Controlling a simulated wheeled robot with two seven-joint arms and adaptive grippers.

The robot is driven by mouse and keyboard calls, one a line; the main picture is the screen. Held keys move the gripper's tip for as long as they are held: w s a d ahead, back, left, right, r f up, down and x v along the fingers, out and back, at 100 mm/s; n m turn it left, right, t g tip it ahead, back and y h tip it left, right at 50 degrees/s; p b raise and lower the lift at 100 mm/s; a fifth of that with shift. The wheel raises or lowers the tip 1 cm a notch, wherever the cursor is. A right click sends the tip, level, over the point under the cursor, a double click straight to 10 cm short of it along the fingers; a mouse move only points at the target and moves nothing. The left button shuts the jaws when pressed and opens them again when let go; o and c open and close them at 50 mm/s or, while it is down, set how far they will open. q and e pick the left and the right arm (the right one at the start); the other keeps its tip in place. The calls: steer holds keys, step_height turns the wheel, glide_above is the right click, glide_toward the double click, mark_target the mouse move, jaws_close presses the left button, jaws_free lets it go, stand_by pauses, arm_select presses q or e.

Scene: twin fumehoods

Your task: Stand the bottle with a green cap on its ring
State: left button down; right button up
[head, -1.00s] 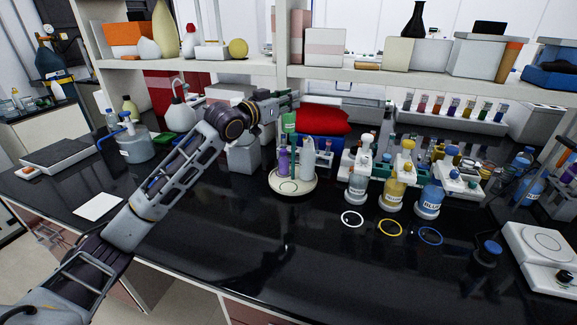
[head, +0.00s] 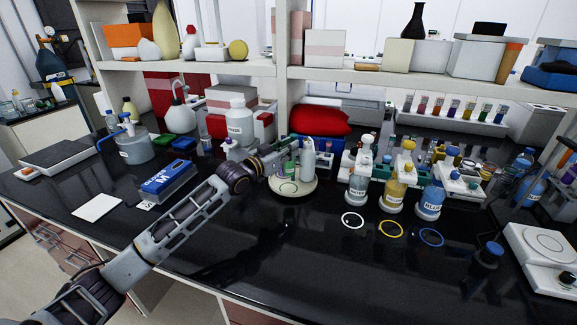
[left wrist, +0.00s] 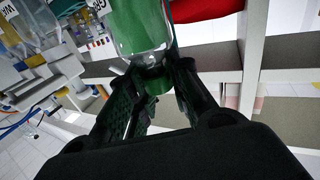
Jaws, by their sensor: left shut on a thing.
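The bottle with the green cap (left wrist: 140,28) has clear walls and green contents in the left wrist view. My left gripper (left wrist: 154,76) is shut on it at the green cap. My right gripper is not in view.
White (head: 352,219), yellow (head: 390,228) and blue (head: 431,236) rings lie on the bench, with bottles and racks behind. A blue box (head: 166,182) lies left of my arm.

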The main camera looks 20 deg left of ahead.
mark_target(284, 167)
arm_select(q)
step_height(284, 167, down, 2)
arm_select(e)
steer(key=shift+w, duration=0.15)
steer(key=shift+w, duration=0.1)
arm_select(q)
steer(key=shift+f, duration=0.3)
step_height(284, 167, down, 3)
steer(key=shift+r, duration=0.2)
steer(key=shift+f, duration=0.65)
steer(key=c, duration=1.3)
jaws_free()
